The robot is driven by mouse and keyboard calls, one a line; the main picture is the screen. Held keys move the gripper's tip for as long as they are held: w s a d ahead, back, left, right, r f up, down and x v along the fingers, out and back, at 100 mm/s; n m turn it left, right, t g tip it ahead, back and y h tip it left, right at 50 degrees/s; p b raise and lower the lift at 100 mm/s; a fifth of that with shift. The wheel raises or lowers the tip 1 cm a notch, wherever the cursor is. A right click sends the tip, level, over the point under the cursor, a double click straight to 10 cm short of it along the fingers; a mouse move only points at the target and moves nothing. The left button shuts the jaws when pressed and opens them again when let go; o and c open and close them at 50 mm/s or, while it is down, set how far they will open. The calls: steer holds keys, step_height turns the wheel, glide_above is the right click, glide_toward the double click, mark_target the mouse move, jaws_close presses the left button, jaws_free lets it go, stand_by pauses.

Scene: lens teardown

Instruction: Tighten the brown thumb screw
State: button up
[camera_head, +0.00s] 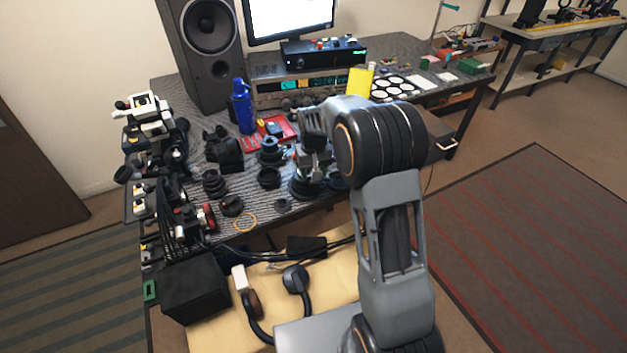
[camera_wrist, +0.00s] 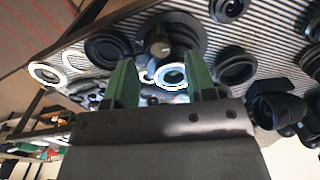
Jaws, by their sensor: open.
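In the wrist view, a small brownish knob, apparently the brown thumb screw (camera_wrist: 160,45), sits on a large dark round lens part (camera_wrist: 188,24). My gripper (camera_wrist: 160,60) is open, its two green fingers spread on either side of the line to the knob. The knob shows just beyond the fingertips, between them; whether they touch it I cannot tell. A pale ring with a teal centre (camera_wrist: 172,77) shows between the fingers, nearer the palm. In the head view, my gripper (camera_head: 309,170) is over a dark round part (camera_head: 302,188) near the table's front edge; the screw is hidden there.
Other dark lens rings crowd the striped table, including one (camera_head: 268,177) to the left of my gripper. A blue bottle (camera_head: 243,106), a red tray (camera_head: 284,127) and a black speaker (camera_head: 203,50) stand farther back. Headphones (camera_head: 294,279) lie on the tan surface in front.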

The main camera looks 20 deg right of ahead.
mark_target(313, 182)
steer(key=shift+f, duration=1.9)
steer(key=shift+c, duration=0.3)
jaws_close()
steer(key=m, duration=0.4)
steer(key=shift+m, duration=0.3)
steer(key=shift+o, duration=0.3)
jaws_free()
step_height(313, 182, up, 14)
